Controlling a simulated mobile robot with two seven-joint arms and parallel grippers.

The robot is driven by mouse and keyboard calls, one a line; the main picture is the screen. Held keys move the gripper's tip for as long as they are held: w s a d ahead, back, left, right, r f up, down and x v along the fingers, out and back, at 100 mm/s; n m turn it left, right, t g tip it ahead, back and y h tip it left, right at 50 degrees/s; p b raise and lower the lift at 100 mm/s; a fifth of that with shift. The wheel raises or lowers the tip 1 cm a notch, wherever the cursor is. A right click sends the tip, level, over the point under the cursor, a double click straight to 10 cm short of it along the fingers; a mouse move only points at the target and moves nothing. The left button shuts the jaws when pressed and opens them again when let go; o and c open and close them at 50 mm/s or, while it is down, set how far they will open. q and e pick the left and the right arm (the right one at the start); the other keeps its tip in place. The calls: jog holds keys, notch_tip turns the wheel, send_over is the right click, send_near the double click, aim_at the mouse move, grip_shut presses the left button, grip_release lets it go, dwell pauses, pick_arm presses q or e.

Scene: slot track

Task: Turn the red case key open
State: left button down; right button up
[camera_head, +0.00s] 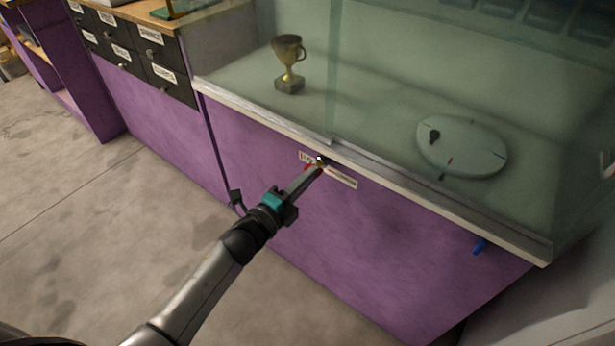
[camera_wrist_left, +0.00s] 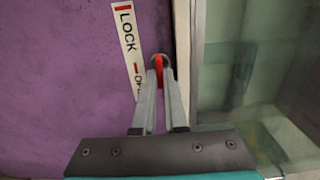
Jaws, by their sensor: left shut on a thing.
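The red case key (camera_wrist_left: 159,70) stands in a round lock on the purple front of the glass case, just below the case's rail. My left gripper (camera_wrist_left: 160,75) is shut on the key, its two fingers on either side of it. In the head view my left gripper (camera_head: 316,168) reaches the lock from the lower left and mostly covers the key. A white label (camera_head: 340,180) sits behind the fingers; in the left wrist view it reads "LOCK", with a second word partly hidden by the fingers. My right gripper does not show.
The glass case holds a gold trophy (camera_head: 289,65) and a pale round disc (camera_head: 462,146). A blue key-like piece (camera_head: 479,246) sticks out of the purple front at right. Dark labelled drawers (camera_head: 130,50) stand at upper left. The floor at left is clear.

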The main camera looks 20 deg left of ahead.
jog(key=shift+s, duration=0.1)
pick_arm(q)
jog(key=c, duration=1)
grip_release()
jog(key=shift+o, duration=0.2)
jog(key=p+v, duration=0.2)
jog(key=v, duration=1.3)
jog(key=shift+p, duration=0.35)
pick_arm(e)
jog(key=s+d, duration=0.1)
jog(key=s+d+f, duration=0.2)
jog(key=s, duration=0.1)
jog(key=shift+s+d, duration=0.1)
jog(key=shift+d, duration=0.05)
pick_arm(q)
jog(key=shift+s, duration=0.1)
